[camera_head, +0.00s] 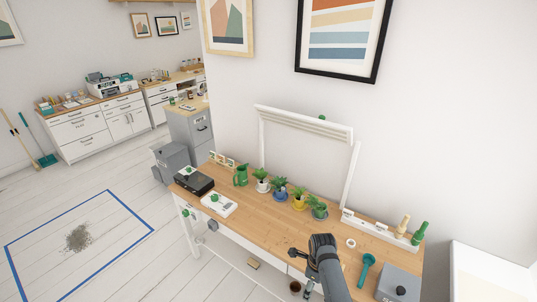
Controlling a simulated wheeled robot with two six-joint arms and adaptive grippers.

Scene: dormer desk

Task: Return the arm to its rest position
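A dark grey arm of mine (325,262), taken to be the right one, rises from the bottom edge right of centre. It reaches over the front edge of the wooden desk (262,228). A small dark part at its left, seemingly my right gripper (294,252), shows above the desk's front edge. Its fingers are too small to tell open from shut, and I see nothing clearly held. My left arm and gripper are not in view.
Potted plants (298,198), a green jug (240,175), a black case (194,180) and a white scale-like device (219,204) stand on the desk. A teal scoop (367,266) and grey box (398,284) lie right of the arm. Blue tape (125,205) marks floor at left.

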